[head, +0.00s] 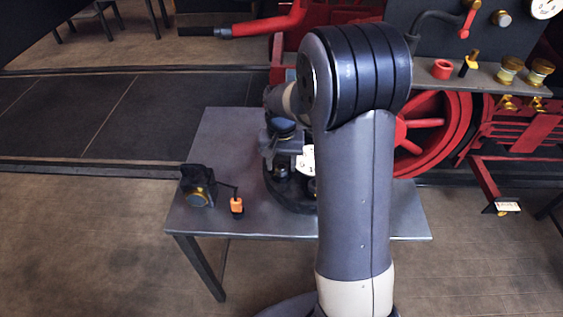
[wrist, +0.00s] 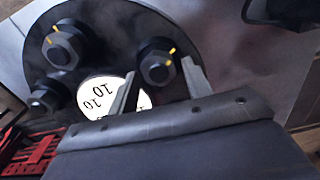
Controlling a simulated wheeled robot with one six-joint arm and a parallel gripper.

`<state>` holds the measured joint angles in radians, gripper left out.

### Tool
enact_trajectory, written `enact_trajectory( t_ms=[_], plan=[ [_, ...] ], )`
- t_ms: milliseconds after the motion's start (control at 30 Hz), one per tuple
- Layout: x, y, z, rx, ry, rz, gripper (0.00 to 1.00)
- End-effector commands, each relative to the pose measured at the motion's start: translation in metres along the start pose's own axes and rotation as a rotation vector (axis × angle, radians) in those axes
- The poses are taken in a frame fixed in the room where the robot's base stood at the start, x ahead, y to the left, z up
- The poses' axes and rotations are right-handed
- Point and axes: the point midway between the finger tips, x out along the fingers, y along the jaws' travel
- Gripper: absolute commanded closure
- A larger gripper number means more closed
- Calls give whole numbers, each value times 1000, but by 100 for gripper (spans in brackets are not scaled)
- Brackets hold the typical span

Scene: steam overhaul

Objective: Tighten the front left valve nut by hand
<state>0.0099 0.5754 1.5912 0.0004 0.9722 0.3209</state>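A dark round plate (wrist: 100,20) carries several dark hex nuts with yellow marks and fills the upper left of the wrist view. One nut (wrist: 158,68) lies between the fingertips of my gripper (wrist: 158,78); the fingers are apart, with a visible gap on each side of it. Other nuts (wrist: 62,50) and (wrist: 45,97) are to the left. I cannot tell from these views which nut is the front left one. In the head view my gripper (head: 284,148) is above the round plate (head: 285,198) on the table; my arm hides much of it.
On the grey table (head: 225,135), a black block with a gold face (head: 196,190) and an orange-and-black tool (head: 237,205) are at left. Red machinery (head: 440,125) stands behind. The table's back left is clear.

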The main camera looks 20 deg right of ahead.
Motion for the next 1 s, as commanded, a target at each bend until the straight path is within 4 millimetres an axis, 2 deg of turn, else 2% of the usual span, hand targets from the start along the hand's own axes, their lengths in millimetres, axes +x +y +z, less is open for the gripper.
enact_trajectory(
  t_ms=[100, 300, 433, 800, 1000],
  plan=[
    [1, 0, 0, -1, -1, 1, 45],
    [0, 0, 0, -1, -2, 1, 45],
    [-8, 0, 0, -2, 1, 0, 45],
    [-79, 0, 0, -1, 3, -1, 45],
    [-103, 0, 0, -1, 1, 0, 45]
  ],
)
